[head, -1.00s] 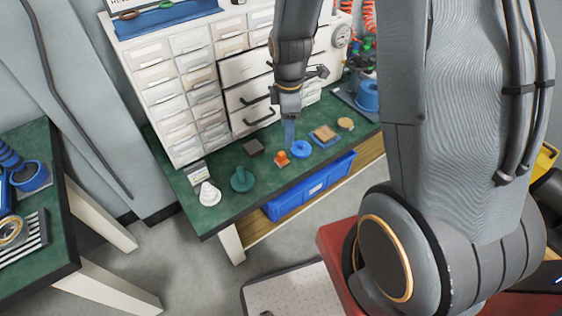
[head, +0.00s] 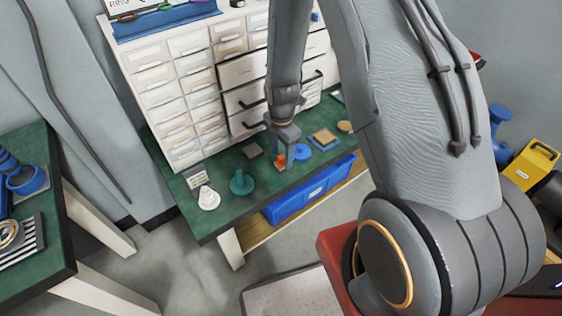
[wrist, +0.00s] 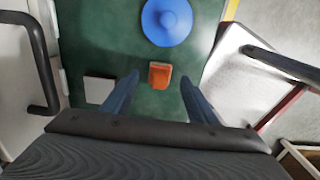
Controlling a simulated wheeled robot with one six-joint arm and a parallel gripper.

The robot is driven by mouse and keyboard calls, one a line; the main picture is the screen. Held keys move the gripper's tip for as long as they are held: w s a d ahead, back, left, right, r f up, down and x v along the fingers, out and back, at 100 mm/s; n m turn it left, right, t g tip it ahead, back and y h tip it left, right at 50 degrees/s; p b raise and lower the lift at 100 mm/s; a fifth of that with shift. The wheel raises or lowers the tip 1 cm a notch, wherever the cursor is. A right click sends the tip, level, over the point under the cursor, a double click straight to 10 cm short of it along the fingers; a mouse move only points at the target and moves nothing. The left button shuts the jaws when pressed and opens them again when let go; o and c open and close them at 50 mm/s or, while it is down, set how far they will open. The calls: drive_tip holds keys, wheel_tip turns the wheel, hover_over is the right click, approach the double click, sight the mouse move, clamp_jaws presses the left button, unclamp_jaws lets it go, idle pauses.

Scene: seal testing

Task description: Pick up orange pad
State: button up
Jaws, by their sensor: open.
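The orange pad (head: 280,161) is a small block on the green bench top, between a dark grey square and a blue round piece. In the wrist view the orange pad (wrist: 160,74) lies ahead of the fingertips, roughly midway between them. My gripper (head: 287,160) hangs low over the bench at the pad, partly overlapping it in the head view. I cannot tell the exact height of the fingers above the bench.
The blue round piece (wrist: 167,20) lies just beyond the pad. The dark grey square (head: 253,150), a teal round piece (head: 242,182) and a white stepped piece (head: 208,198) stand to the left. A drawer cabinet (head: 195,90) with protruding handles rises behind. A blue bin (head: 310,190) is below the bench edge.

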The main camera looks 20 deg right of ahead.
sight(281, 157)
drive_tip(key=shift+f, duration=1.2)
drive_tip(key=c, duration=1.2)
drive_tip(key=shift+c, duration=0.2)
drive_tip(key=shift+r, duration=0.15)
wheel_tip(281, 157, up, 10)
drive_tip(key=shift+f+b, duration=0.1)
drive_tip(key=shift+b, duration=0.45)
